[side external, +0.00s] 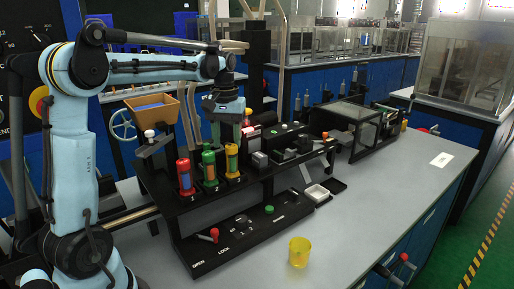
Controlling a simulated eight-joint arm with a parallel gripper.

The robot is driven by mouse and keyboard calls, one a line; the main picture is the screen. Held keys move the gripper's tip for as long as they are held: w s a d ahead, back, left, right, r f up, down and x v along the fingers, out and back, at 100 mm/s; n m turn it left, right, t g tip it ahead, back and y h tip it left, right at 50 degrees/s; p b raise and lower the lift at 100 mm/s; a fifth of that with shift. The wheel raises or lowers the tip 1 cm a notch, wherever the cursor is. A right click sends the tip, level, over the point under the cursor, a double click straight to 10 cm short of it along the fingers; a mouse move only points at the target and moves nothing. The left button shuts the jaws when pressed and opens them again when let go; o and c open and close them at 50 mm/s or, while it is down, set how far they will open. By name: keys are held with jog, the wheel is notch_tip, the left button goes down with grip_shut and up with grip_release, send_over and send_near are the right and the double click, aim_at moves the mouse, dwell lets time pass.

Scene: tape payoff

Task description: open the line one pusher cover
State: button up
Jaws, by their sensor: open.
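My gripper (226,118) hangs pointing down over the black station (222,204), just above and behind the coloured cylinders. It is open, and its fingers are small and partly lost against the dark background. I cannot tell for sure which part is the line one pusher cover. A red cylinder marked 1 (185,177) stands at the left of the row. Small grey and black blocks (285,150) sit on the raised deck right of my gripper. A clear-walled box with a dark frame (356,120) stands farther right.
Green (209,166) and yellow (232,160) cylinders stand close to my gripper. A wooden hopper (152,107) is at left. A red-knobbed lever (214,233) sits by OPEN and LOCK labels. A yellow cup (299,252) stands in front; the grey bench (400,200) at right is mostly clear.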

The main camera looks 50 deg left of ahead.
grip_shut()
jog(key=shift+w, duration=1.3)
grip_release()
jog(key=shift+r, duration=0.1)
notch_tip(320, 180, up, 12)
dwell(0.5)
